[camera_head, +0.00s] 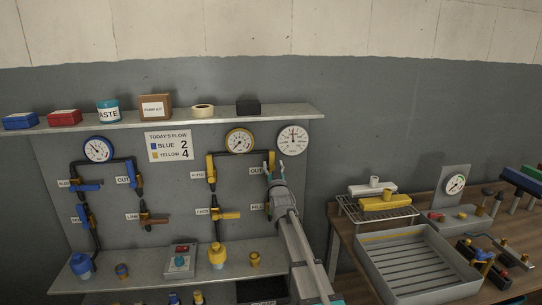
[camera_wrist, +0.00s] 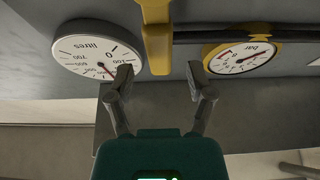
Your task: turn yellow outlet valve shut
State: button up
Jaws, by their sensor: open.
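The yellow outlet valve handle (camera_head: 271,159) is beside the OUT label on the right side of the yellow pipe set, and it stands upright. My gripper (camera_head: 275,176) is at its lower part, and hides some of the valve. In the wrist view, the yellow handle (camera_wrist: 157,50) hangs down from the top edge. My open gripper (camera_wrist: 160,78) has one finger on each side, with the handle's end near the level of the fingertips. The fingers show no clear contact with the handle.
A yellow-rimmed bar gauge (camera_head: 239,140) and a white litres gauge (camera_head: 292,140) flank the valve. A shelf (camera_head: 220,116) runs above. Another yellow upright handle (camera_head: 211,166) is left, and blue valves (camera_head: 88,187) are further left. A workbench (camera_head: 350,235) stands right.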

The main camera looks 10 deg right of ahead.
aim_at(272, 160)
jog(key=shift+p+x, duration=0.5)
jog(key=shift+x, duration=1.4)
grip_shut()
